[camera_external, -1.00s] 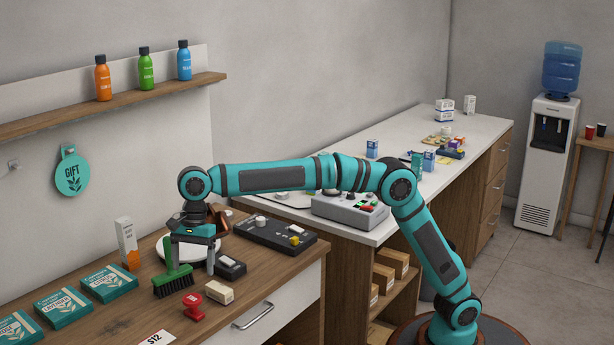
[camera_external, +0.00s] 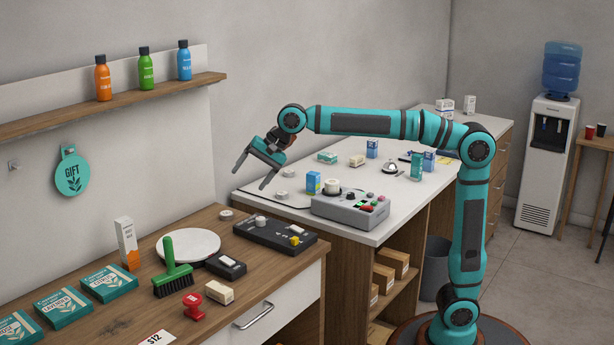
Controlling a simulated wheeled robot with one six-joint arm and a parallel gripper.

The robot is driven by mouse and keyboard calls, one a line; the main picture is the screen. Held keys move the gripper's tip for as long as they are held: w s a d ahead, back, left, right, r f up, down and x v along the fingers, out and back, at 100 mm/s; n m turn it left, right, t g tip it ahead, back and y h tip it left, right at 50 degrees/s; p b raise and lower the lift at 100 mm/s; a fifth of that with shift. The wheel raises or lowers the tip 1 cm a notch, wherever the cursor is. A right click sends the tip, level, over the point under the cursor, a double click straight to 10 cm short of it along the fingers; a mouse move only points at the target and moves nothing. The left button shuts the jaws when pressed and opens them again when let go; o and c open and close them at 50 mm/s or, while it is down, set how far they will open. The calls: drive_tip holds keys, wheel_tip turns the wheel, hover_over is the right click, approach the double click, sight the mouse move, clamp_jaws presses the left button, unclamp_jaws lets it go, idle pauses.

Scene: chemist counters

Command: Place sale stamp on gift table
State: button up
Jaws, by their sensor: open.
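A red stamp (camera_external: 193,306) stands upright near the front edge of the wooden table (camera_external: 110,323), which appears to be the gift table, below a round teal GIFT sign (camera_external: 72,173) on the wall. A small cream box or block (camera_external: 219,292) lies to the right of the stamp. My gripper (camera_external: 252,180) is open and empty. It is raised above the gap between the wooden table and the white counter, well up and to the right of the stamp, fingers pointing down and left.
A green brush (camera_external: 172,269) stands beside a white plate (camera_external: 190,245). A black device (camera_external: 230,265), a black tray (camera_external: 275,235), a white-orange carton (camera_external: 126,243) and teal packs (camera_external: 108,283) also occupy the table. A grey register (camera_external: 350,207) stands on the white counter.

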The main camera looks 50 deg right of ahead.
drive_tip(key=s+d+r+n+t, duration=0.1)
drive_tip(key=s+d+t, duration=0.15)
drive_tip(key=d, duration=0.65)
drive_tip(key=s+d+r+n+t+h, duration=0.15)
drive_tip(key=s+d, duration=0.25)
drive_tip(key=d, duration=0.4)
drive_tip(key=s+d+r+n+t, duration=0.1)
drive_tip(key=s+d+n+t, duration=0.15)
drive_tip(key=d, duration=0.65)
drive_tip(key=s+d+f+n+t+h, duration=0.2)
drive_tip(key=s+d, duration=0.5)
drive_tip(key=s, duration=0.1)
drive_tip(key=s+d+f+n+t+h, duration=0.1)
drive_tip(key=s+d+f+t+h, duration=0.1)
drive_tip(key=s+d, duration=0.5)
drive_tip(key=shift+s+d+f+n+t, duration=0.35)
drive_tip(key=shift+s+f+t, duration=0.25)
drive_tip(key=shift+f+t, duration=0.2)
